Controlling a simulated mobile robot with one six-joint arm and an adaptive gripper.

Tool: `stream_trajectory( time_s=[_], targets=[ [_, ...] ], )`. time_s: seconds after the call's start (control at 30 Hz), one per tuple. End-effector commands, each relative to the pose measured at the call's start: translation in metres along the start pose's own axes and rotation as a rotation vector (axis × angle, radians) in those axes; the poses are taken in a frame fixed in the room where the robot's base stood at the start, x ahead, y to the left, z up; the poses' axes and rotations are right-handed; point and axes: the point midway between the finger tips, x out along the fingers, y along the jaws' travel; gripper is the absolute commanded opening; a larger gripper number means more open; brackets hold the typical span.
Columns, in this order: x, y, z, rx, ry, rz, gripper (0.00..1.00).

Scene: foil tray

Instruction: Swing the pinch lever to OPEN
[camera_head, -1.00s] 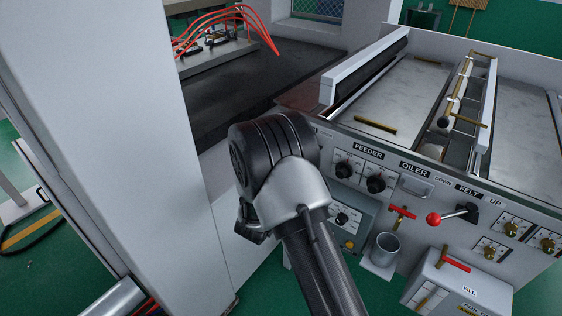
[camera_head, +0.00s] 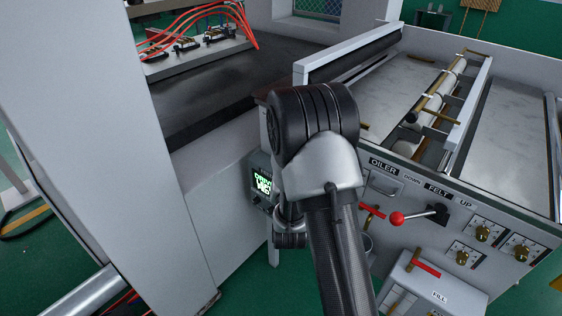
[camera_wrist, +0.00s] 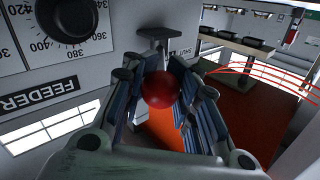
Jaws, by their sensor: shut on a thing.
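My gripper (camera_wrist: 161,66) is shut on a red ball knob (camera_wrist: 161,90) in the wrist view. The knob sits between the ribbed blue-grey finger pads. A dark bracket stands just beyond the fingertips. A small label that appears to read SHUT (camera_wrist: 183,52) is beside it, upside down. The rest of the lever is mostly hidden by the fingers, and no OPEN label shows. In the head view my own arm covers the gripper and this knob.
A dial (camera_wrist: 67,20) and FEEDER label (camera_wrist: 38,95) are close on the left in the wrist view. In the head view, a red-knobbed FELT lever (camera_head: 396,219), a red-handled valve (camera_head: 373,212) and a grey box (camera_head: 420,285) are right of my arm. A lit display (camera_head: 263,184) is left.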

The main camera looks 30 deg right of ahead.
Motion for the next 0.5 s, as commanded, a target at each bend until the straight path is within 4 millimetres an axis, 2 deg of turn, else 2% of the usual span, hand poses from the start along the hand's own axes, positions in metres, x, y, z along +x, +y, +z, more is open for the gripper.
stream_trajectory(
  time_s=[0.03, 0.43, 0.47, 0.5],
  targets=[
    [-0.0010, 0.0101, 0.0010, 0.000, -0.005, 0.017, 0.00],
    [-0.0011, 0.0103, 0.0016, 0.000, -0.008, 0.009, 0.00],
    [-0.0011, 0.0103, 0.0016, 0.000, -0.009, 0.009, 0.24],
    [-0.0011, 0.0103, 0.0017, 0.000, -0.009, 0.009, 0.26]
  ],
)
